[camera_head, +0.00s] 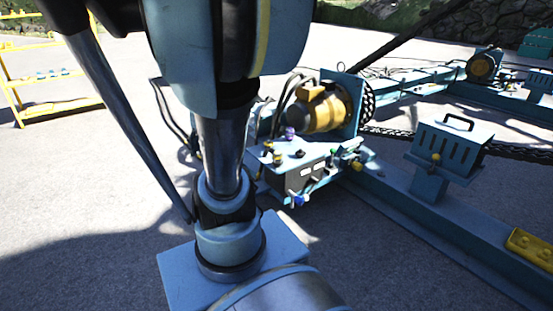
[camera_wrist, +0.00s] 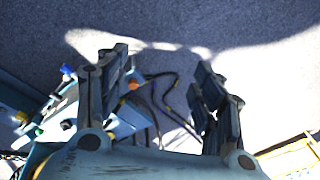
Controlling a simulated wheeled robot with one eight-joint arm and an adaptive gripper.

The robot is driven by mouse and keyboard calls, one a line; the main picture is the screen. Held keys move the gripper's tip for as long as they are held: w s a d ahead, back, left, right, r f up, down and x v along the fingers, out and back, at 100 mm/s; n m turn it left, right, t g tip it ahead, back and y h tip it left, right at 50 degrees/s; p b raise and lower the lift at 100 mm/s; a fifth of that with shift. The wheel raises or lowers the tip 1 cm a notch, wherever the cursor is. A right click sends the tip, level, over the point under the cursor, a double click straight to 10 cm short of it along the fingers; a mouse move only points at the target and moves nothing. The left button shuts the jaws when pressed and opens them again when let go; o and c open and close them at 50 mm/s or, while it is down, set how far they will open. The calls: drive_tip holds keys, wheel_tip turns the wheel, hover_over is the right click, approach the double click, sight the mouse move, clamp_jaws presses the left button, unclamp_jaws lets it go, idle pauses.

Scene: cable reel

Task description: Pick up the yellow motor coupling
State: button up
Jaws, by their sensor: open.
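A yellow motor (camera_head: 322,108) with a box on top sits on the blue frame behind the control panel in the head view. I cannot tell which part of it, if any, is the coupling. My gripper (camera_wrist: 162,68) is open in the wrist view, with its two dark fingers apart and nothing between them but grey ground and black cables. In the head view I see my arm but not the gripper. No clear yellow coupling shows near the fingers.
The control panel (camera_head: 298,160) with coloured knobs stands beside my arm. A blue vented box (camera_head: 450,145) sits on the blue frame (camera_head: 420,225) at the right. A second motor (camera_head: 481,68) is farther back. A yellow rack (camera_head: 45,75) stands at the left. Grey ground is clear at the lower left.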

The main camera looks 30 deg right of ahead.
drive_tip(key=w+d+r+m, duration=0.1)
drive_tip(key=w+d+m, duration=0.7)
drive_tip(key=w+d, duration=0.1)
drive_tip(key=m+t, duration=0.2)
drive_tip(key=m, duration=1.7)
hover_over(278, 153)
drive_tip(key=s, duration=0.6)
wheel_tip(278, 153, down, 11)
drive_tip(key=shift+w+d+x, duration=0.1)
drive_tip(key=shift+d+x, duration=0.05)
drive_tip(key=shift+x, duration=4.2)
drive_tip(key=shift+w+d+x, duration=0.1)
drive_tip(key=shift+d+x, duration=0.05)
drive_tip(key=shift+x, duration=4.15)
drive_tip(key=c, duration=1.3)
